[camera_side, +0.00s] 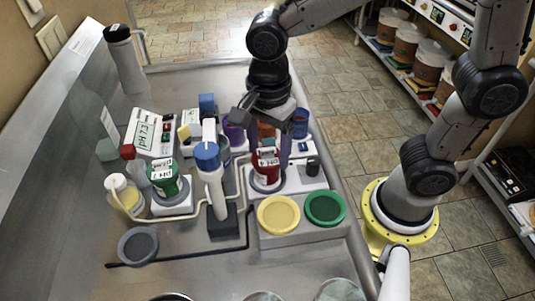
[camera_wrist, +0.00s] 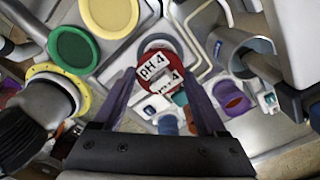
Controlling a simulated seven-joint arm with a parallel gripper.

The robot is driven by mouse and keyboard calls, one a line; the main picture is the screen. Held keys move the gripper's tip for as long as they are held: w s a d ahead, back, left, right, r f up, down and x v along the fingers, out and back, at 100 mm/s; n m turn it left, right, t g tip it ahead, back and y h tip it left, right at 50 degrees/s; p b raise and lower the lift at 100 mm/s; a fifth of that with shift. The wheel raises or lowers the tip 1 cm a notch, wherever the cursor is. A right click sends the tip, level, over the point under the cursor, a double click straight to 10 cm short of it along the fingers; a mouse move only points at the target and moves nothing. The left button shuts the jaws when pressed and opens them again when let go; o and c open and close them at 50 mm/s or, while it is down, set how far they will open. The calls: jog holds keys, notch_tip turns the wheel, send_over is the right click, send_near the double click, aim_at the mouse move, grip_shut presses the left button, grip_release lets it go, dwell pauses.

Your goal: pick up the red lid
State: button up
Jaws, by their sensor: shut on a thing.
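The red lid (camera_wrist: 178,62) shows in the wrist view as a round red top between my two purple fingers, with white "pH 4" labels by it. In the side view, the red labelled piece (camera_side: 266,171) stands upright over a grey ring on a pale base. I cannot tell where lid and body part. My gripper (camera_side: 263,150) points down over it, one finger on each side; in the wrist view my gripper (camera_wrist: 160,82) is shut on the red lid. Whether the lid is raised cannot be told.
A yellow lid (camera_side: 279,214) and a green lid (camera_side: 325,207) lie on a tray in front. Coloured cups crowd behind my gripper.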

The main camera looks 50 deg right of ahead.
jog(key=shift+c, duration=0.8)
jog(key=shift+r, duration=0.1)
